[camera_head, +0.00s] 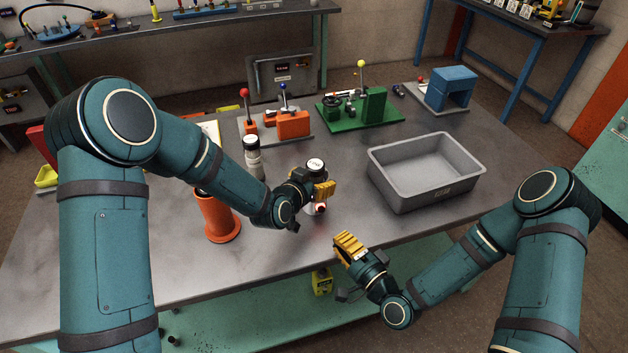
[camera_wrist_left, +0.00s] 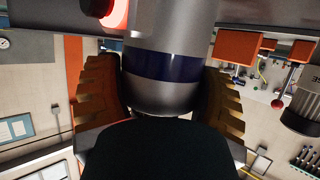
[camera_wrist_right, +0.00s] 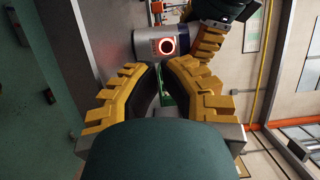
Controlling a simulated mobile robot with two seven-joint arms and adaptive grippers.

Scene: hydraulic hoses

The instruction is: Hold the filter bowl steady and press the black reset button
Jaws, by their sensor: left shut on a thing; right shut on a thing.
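The filter canister, with a white lettered top (camera_head: 315,165), stands near the table's front edge. My left gripper (camera_head: 323,190) is shut on its filter bowl, a grey metal cylinder with a dark blue band (camera_wrist_left: 160,85) that shows between the fingers in the left wrist view. A dark round button with a glowing red ring (camera_wrist_right: 167,46) is on the canister's side facing my right arm. My right gripper (camera_head: 348,245) is apart from the button, in front of it and lower. Its fingers (camera_wrist_right: 163,68) are drawn close, with a narrow gap; I see nothing held between them.
A grey bin (camera_head: 425,190) stands right of the canister. A green fixture (camera_head: 372,105) and an orange fixture (camera_head: 292,124) are behind. The tabletop between canister and bin is clear.

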